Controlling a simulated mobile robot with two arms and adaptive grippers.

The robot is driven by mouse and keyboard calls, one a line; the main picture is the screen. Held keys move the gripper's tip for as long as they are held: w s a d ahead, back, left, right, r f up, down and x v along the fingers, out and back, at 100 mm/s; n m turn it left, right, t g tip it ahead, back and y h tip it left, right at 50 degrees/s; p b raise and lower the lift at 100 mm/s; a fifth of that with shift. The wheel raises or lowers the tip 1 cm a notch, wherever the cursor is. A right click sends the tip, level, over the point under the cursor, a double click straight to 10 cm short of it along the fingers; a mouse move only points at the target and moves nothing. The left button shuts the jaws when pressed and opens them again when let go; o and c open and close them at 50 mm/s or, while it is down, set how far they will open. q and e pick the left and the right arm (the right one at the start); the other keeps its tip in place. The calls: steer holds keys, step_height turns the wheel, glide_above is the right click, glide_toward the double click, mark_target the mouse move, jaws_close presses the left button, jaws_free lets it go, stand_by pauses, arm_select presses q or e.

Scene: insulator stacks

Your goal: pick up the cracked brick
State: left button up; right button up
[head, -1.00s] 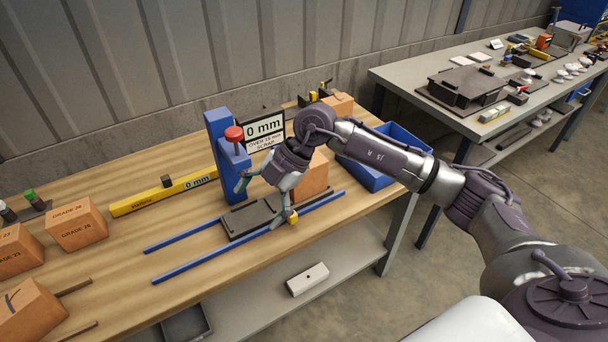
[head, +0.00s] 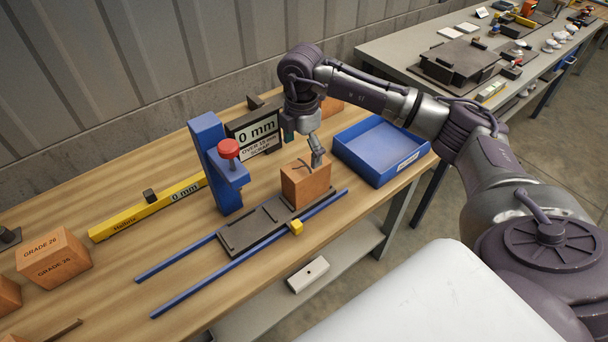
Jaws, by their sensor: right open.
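An orange brick (head: 306,187) with a dark crack-like mark on its top stands at the right end of the dark sliding plate (head: 254,229), between two blue rails. My right gripper (head: 304,148) is open just above this brick, its fingers pointing down. One finger appears close to the top's right edge; I cannot tell whether it touches. My left gripper is not in view.
A blue post with a red knob (head: 228,149) and a "0 mm" display (head: 257,129) stand behind the plate. An empty blue tray (head: 378,150) lies to the right. A yellow bar (head: 150,207) and a "GRADE 26" brick (head: 53,258) are to the left.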

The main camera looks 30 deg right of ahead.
mark_target(304, 165)
step_height(304, 165, down, 4)
steer(key=shift+f+p, duration=0.25)
steer(key=shift+p, duration=0.1)
steer(key=shift+w+f, duration=0.1)
steer(key=shift+f, duration=0.2)
steer(key=shift+d+f+p, duration=0.25)
steer(key=shift+f+p, duration=0.25)
steer(key=shift+f, duration=0.1)
steer(key=f, duration=0.2)
steer(key=f+p, duration=0.1)
steer(key=shift+s+d+f, duration=0.2)
steer(key=shift+d+f, duration=0.1)
steer(key=shift+f, duration=0.25)
steer(key=shift+c, duration=0.5)
steer(key=c, duration=1.3)
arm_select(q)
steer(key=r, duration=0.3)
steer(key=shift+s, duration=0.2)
arm_select(e)
steer(key=shift+c, duration=0.9)
